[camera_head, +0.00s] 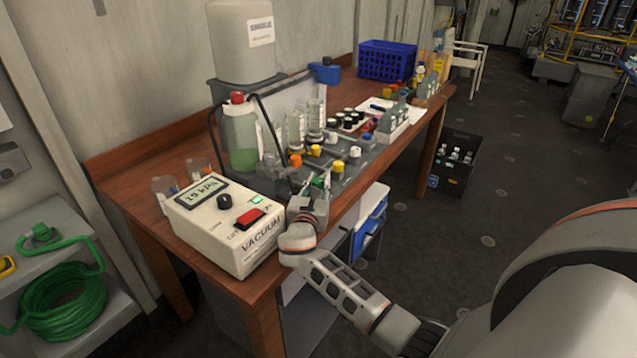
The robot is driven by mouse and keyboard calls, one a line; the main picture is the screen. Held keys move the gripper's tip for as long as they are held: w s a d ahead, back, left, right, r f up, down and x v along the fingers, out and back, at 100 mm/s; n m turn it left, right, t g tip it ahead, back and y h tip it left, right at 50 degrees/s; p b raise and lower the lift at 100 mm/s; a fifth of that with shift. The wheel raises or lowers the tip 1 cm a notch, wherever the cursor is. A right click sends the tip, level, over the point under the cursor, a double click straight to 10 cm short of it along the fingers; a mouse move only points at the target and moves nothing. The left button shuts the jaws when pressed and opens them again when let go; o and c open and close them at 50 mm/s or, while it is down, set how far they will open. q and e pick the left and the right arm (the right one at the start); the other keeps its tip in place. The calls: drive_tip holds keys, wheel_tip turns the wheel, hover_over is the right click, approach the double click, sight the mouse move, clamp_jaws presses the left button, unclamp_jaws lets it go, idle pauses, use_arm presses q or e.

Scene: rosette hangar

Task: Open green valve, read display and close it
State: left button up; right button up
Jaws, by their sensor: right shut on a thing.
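The green valve (319,182) is at the near end of a row of coloured knobs on the bench. Only a small green part of it shows past my fingers. My right gripper (312,190) reaches in from the lower right and is shut on the green valve. The white vacuum box (225,232) stands just left of the gripper. Its display (201,191) is lit and appears to read 19 kPa. A green light and a red switch (250,218) are on its top. My left gripper is not in view.
The wooden bench (150,222) also holds a bottle with green liquid (240,140), yellow, orange and blue knobs, and a blue basket (386,61). A black crate (452,165) stands on the floor. A green hose coil (62,305) lies on a shelf, lower left.

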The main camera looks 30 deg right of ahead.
drive_tip(key=shift+f, duration=0.1)
idle(0.3)
drive_tip(key=o, duration=1.1)
drive_tip(key=shift+o, duration=0.2)
drive_tip(key=shift+a, duration=0.1)
